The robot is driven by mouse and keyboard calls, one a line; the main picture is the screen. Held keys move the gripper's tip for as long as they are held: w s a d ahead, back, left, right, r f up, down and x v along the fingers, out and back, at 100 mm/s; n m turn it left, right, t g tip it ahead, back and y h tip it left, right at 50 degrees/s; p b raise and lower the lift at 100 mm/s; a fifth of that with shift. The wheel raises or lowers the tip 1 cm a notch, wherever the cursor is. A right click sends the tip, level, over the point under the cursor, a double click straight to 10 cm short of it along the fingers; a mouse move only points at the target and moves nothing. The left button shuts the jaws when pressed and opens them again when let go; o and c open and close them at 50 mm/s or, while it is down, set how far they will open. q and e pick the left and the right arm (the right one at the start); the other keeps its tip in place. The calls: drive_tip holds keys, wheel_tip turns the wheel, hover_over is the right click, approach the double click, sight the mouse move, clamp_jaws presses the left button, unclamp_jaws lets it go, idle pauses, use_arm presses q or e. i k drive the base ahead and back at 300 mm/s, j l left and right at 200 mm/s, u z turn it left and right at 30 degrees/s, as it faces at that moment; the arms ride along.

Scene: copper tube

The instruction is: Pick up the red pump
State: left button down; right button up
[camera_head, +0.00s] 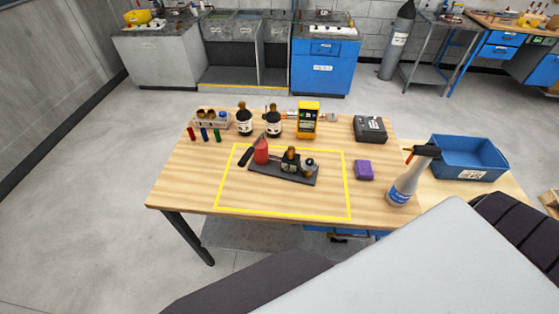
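The plate lies inside a yellow taped rectangle (218,190). Large grey and black parts of my own arm cover the bottom and lower right of the view. I see neither gripper's fingers, and nothing touches the pump.
Two dark bottles (244,122), a yellow meter (308,119), a small rack (212,119) and a black case (370,129) stand along the back. The taped area's front is clear.

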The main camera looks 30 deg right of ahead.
sight(296, 170)
drive_tip(key=l+z, duration=0.2)
drive_tip(key=z, duration=0.85)
drive_tip(key=i+j, duration=0.25)
drive_tip(key=j, duration=0.2)
